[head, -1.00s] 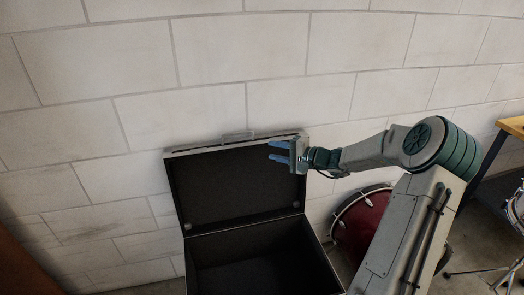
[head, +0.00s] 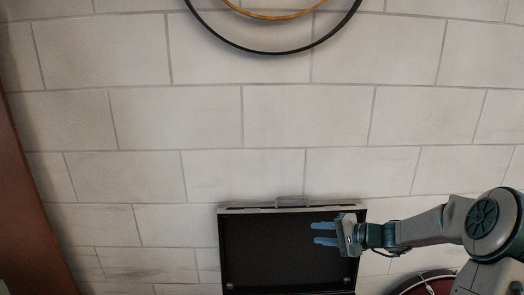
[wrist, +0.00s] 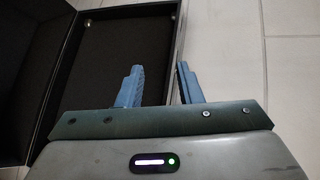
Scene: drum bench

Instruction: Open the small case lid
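The case is black with a metal-edged lid (head: 262,247) that stands raised, with its dark inner side showing and a handle (head: 292,202) on its top edge. The lower part of the case is cut off by the bottom of the head view. My gripper (head: 313,233) is in front of the lid's right part in the head view, its blue fingers apart with nothing between them. In the wrist view the fingers (wrist: 160,82) are also apart, with the lid's side edge (wrist: 176,60) beyond them. I cannot tell whether a finger touches the lid.
A pale block wall (head: 300,115) stands behind the case. Part of a red drum (head: 430,287) shows low at the right, beside the case. A brown panel (head: 25,210) runs along the left edge. Dark and orange hoops (head: 270,50) hang high on the wall.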

